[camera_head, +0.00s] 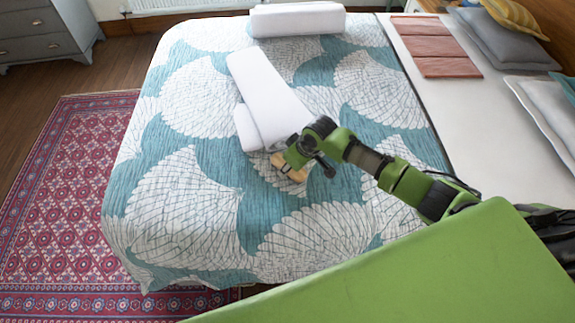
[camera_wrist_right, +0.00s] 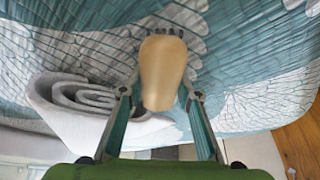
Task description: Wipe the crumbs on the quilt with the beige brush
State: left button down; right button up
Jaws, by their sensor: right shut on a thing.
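The beige brush (camera_head: 287,172) is in my right gripper (camera_head: 298,163), low over the teal and white quilt (camera_head: 185,205), beside the end of a white roll. My left gripper is not in view.
A long white roll (camera_head: 265,95) lies just beyond the brush; its spiral end (camera_wrist_right: 80,100) shows close by in the right wrist view. Another white roll (camera_head: 298,20) lies at the bed's far edge. Folded red cloths (camera_head: 435,48) and pillows (camera_head: 500,38) are at the right. The near-left quilt is clear.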

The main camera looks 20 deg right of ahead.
jog(key=r+p, duration=0.3)
jog(key=r, duration=0.1)
jog(key=shift+w+a+r, duration=0.1)
jog(key=shift+a, duration=0.2)
jog(key=shift+d+r+p, duration=0.1)
jog(key=shift+r+p, duration=0.6)
jog(key=shift+p, duration=0.05)
jog(key=shift+r+p, duration=0.7)
